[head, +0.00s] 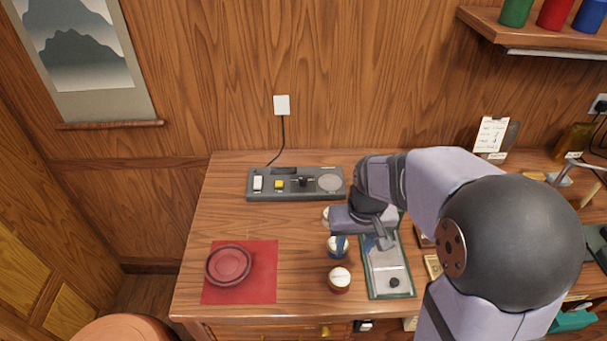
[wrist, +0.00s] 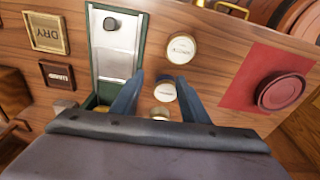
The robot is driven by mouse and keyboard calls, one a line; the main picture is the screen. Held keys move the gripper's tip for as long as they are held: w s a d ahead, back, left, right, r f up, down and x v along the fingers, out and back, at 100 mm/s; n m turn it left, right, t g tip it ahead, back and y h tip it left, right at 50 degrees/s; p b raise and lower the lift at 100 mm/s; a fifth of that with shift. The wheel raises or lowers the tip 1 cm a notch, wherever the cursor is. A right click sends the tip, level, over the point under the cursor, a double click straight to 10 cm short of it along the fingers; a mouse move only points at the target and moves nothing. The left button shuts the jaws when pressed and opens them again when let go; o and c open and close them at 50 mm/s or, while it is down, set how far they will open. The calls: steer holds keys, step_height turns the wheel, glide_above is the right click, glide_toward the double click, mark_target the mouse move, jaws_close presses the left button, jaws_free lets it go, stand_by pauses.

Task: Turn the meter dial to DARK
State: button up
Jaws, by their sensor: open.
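The meter (head: 258,197) is a long grey box at the back of the table in the head view. It carries a white switch, a yellow button, a black dial (head: 303,181) near its middle and a pale round plate at its right. I cannot read any dial marking. My gripper (head: 361,244) is in front of and to the right of the meter, above the table, apart from the dial. Its blue fingers are spread and empty; they also show in the wrist view (wrist: 160,82). The meter is not visible in the wrist view.
Small lidded jars (head: 340,279) stand in a row under and beside my gripper. A green-edged tray (head: 388,280) lies to their right. A red plate (head: 229,265) sits on a red mat (head: 262,288) at left. Table between mat and meter is clear.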

steer(key=w+a+r+t+p, duration=0.15)
steer(key=w+a, duration=0.25)
steer(key=w, duration=0.9)
steer(key=n+t, duration=0.2)
glide_toward(303, 179)
steer(key=shift+y, duration=0.4)
steer(key=shift+d+p+x, duration=0.15)
steer(key=shift+p+x, duration=0.8)
steer(key=shift+x, duration=1.05)
steer(key=shift+d+p+x, duration=0.1)
steer(key=shift+p+x, duration=0.8)
steer(key=shift+x, duration=1.15)
steer(key=shift+w, duration=0.1)
jaws_close()
